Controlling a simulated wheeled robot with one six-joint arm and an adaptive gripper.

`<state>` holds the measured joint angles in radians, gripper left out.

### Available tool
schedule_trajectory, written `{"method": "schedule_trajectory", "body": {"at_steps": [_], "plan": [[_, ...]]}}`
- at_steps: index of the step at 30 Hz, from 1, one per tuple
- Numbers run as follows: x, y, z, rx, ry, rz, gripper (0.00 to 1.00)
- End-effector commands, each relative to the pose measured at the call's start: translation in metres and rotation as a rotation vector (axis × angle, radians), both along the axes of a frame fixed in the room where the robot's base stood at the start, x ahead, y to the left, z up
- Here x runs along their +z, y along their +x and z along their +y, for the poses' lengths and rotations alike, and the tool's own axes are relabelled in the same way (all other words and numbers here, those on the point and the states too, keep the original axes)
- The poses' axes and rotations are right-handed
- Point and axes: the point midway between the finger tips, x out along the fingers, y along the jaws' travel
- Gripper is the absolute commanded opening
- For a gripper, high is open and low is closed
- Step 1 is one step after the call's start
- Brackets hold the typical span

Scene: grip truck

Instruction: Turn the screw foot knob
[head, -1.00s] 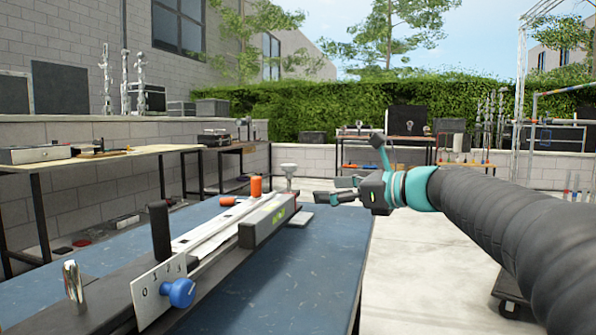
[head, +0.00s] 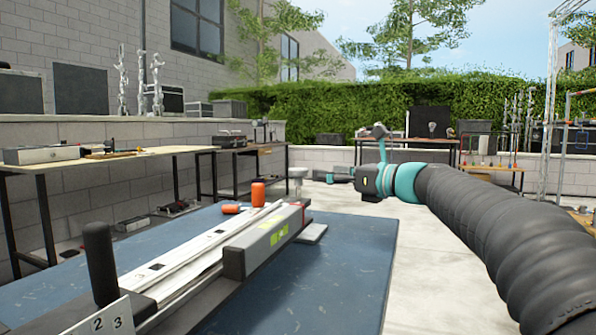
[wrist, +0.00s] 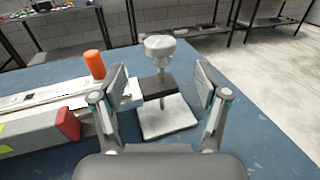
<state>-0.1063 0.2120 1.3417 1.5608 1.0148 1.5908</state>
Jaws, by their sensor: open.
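The screw foot knob is a pale grey round knob (wrist: 159,46) on an upright threaded stem. In the wrist view it stands ahead of and between my gripper's fingers, with a square light foot plate (wrist: 168,118) below it. In the head view the knob (head: 297,172) is at the far end of the long rail device (head: 235,265). My gripper (wrist: 162,88) is open and empty, its two fingers apart on either side of the stem's line of sight. In the head view my gripper (head: 345,173) is right of the knob; contact is not visible.
A workbench (head: 100,163) stands at the left. The blue top right of the rail is clear.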

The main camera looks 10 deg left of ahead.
Motion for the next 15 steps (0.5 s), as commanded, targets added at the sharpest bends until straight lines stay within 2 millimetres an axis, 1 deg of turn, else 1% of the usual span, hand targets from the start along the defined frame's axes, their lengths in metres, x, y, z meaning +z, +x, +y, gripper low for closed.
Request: {"method": "schedule_trajectory", "body": {"at_steps": [1,9,15], "plan": [[-0.001,0.004,0.01,0.003,0.0,0.001,0.74],[0.0,0.025,0.055,0.004,-0.001,0.0,0.74],[0.0,0.035,0.078,0.005,0.0,0.0,0.74]]}}
